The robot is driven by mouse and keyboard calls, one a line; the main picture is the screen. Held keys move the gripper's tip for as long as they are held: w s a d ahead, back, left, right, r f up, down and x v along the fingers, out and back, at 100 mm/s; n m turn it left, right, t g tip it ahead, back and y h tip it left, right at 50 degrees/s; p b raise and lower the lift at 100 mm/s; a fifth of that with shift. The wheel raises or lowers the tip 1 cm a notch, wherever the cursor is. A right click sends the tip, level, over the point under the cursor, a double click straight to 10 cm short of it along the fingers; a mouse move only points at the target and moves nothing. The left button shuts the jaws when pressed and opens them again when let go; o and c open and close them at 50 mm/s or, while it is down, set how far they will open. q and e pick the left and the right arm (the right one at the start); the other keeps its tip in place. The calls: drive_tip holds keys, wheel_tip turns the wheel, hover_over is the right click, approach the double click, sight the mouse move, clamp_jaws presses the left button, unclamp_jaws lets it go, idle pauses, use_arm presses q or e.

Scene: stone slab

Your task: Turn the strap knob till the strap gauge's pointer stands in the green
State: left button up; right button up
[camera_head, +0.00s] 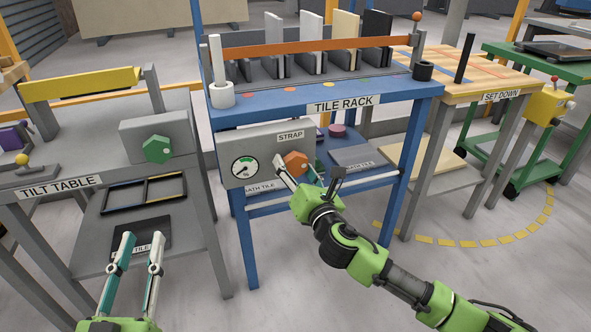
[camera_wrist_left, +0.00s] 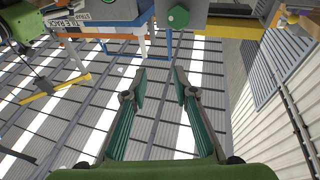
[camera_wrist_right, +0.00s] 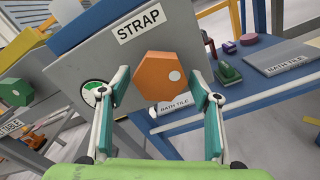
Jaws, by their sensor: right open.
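The orange hexagonal strap knob (camera_head: 295,163) sits on a grey panel labelled STRAP on the front of the blue tile rack. The round white strap gauge (camera_head: 244,168) with a green arc is left of the knob; its pointer is too small to read surely. In the right wrist view the knob (camera_wrist_right: 158,78) lies between my open right gripper's fingertips (camera_wrist_right: 160,88), with a gap on each side; the gauge (camera_wrist_right: 93,92) is partly hidden by the left finger. My left gripper (camera_head: 142,240) is open and empty, low in front of the tilt table.
The grey tilt table (camera_head: 85,120) on the left carries a green hexagonal knob (camera_head: 157,149). Upright tiles stand in the rack above an orange bar (camera_head: 310,40). A lower blue shelf and the set-down table (camera_head: 490,85) are to the right.

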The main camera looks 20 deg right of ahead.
drive_tip(key=c, duration=1.1)
